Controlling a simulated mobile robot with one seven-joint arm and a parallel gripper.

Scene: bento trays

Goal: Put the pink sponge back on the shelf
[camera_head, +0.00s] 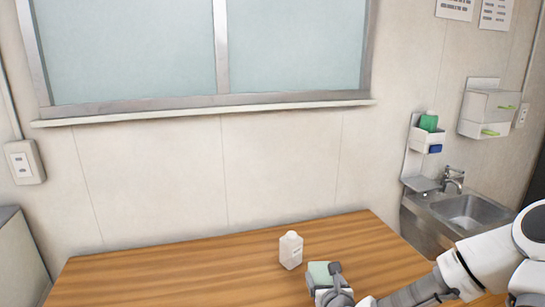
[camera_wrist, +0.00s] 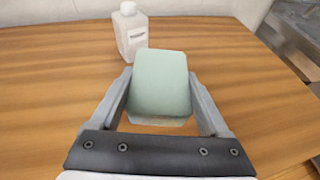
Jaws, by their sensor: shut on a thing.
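No pink sponge shows in either view. My gripper (camera_head: 326,284) is shut on a pale green block (camera_wrist: 160,82), which sits between the two fingers in the wrist view and looks like a sponge. It also shows at the front of the table in the head view (camera_head: 320,272). Whether its underside touches the table is unclear. A small white wall shelf (camera_head: 426,140) at the right, above the sink, holds a bright green item (camera_head: 429,121) and has a blue item (camera_head: 435,149) at its front.
A white bottle (camera_head: 291,251) stands on the wooden table (camera_head: 200,268) just beyond the block, also in the wrist view (camera_wrist: 130,32). The table's left side is clear. A metal sink (camera_head: 470,210) with a faucet lies right of the table, under a white wall box (camera_head: 487,112).

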